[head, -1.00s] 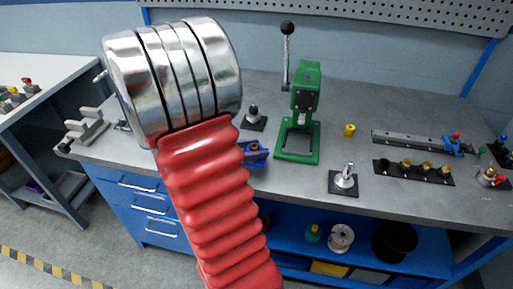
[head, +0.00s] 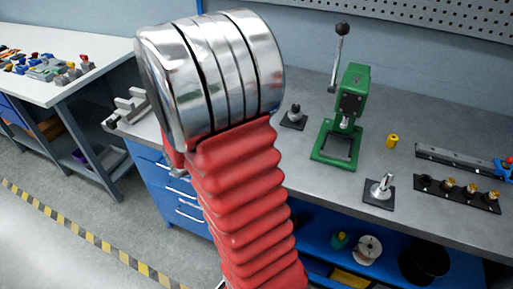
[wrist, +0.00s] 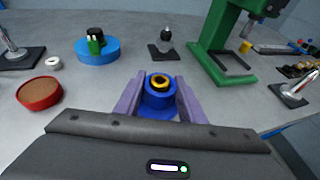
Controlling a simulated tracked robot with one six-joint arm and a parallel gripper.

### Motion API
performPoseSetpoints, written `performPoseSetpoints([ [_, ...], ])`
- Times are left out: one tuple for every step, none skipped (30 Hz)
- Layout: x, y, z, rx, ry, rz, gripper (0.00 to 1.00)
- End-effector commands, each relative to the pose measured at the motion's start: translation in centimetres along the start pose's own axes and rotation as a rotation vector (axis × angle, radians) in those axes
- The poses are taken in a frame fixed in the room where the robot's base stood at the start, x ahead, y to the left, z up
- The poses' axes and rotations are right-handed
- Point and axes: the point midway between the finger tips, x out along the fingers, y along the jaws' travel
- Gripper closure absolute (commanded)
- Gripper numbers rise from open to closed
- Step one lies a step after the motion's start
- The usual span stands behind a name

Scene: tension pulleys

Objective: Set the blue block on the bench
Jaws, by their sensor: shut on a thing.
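In the wrist view, the blue block (wrist: 158,109), with a yellow ring and a dark centre on top, sits between the two purple fingers of my gripper (wrist: 157,96). The gripper is shut on it. The block's lower part is hidden by the dark gripper body, so I cannot tell whether it touches the grey bench (wrist: 108,82). In the head view, my red and silver arm hides the gripper and the block. The bench (head: 320,190) shows to its right.
On the bench stand a green press (wrist: 216,48), a black-based post (wrist: 165,44), a blue round dish (wrist: 97,52), a red dish (wrist: 39,92) and a white ring (wrist: 54,63). A yellow piece (head: 392,141) lies right of the press. Bare bench surrounds the gripper.

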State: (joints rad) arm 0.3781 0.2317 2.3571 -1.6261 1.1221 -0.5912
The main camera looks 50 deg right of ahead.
Motion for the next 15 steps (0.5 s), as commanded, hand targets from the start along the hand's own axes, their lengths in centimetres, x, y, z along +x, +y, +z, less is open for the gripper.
performPoseSetpoints([
  [-1.2, 1.7, -0.3, -0.021, -0.002, 0.061, 1.0],
  [-1.8, 2.6, -0.5, -0.034, -0.002, 0.095, 1.0],
  [-2.6, 3.8, -0.8, -0.051, -0.001, 0.14, 1.0],
  [-3.3, 4.7, -1.0, -0.064, -0.002, 0.174, 1.0],
  [-4.0, 5.5, -1.3, -0.077, -0.001, 0.208, 1.0],
  [-5.0, 6.6, -1.7, -0.093, -0.001, 0.251, 1.0],
  [-5.7, 7.4, -1.9, -0.105, -0.001, 0.284, 1.0],
  [-6.5, 8.2, -2.2, -0.117, -0.001, 0.317, 1.0],
  [-7.5, 9.2, -2.6, -0.132, -0.001, 0.359, 1.0],
  [-8.4, 9.9, -2.9, -0.143, -0.001, 0.392, 1.0],
  [-9.2, 10.6, -3.2, -0.155, -0.001, 0.425, 1.0],
  [-10.3, 11.5, -3.7, -0.171, -0.002, 0.467, 1.0],
  [-11.2, 12.1, -4.0, -0.182, -0.002, 0.498, 1.0],
  [-12.1, 12.8, -4.4, -0.195, -0.001, 0.531, 1.0],
  [-13.2, 13.5, -4.9, -0.209, -0.001, 0.572, 1.0],
])
